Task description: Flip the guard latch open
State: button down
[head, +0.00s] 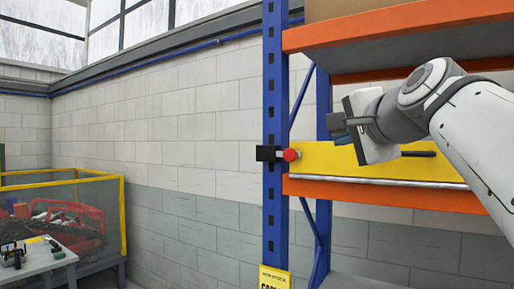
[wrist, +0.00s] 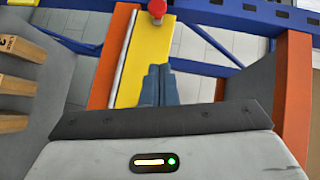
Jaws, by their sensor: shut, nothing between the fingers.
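A round red knob (head: 290,155) with a black block (head: 267,153) sits on the blue rack upright, at the left end of a yellow guard panel (head: 330,160). I take the knob and block to be the guard latch. In the wrist view the red knob (wrist: 157,8) is at the top edge, at the end of the yellow panel (wrist: 146,55). My gripper (head: 335,128) is in front of the panel, right of the knob and apart from it. In the wrist view its fingers (wrist: 159,72) are together and empty, pointing toward the knob. The panel's right part is partly hidden by my arm.
An orange shelf beam (head: 380,193) runs below the panel and another (head: 400,32) above it. The blue upright (head: 275,220) stands at left. A yellow-framed mesh bin (head: 122,220) and a table (head: 50,262) stand far left. Wooden blocks (wrist: 20,85) show in the wrist view.

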jog(key=p, duration=0.2)
send_near(297, 154)
jog(key=w+d, duration=0.2)
jog(key=w+a, duration=0.1)
jog(key=w+a+f+p, duration=0.1)
jog(key=a, duration=0.1)
jog(key=shift+w, duration=0.1)
jog(key=shift+r, duration=0.1)
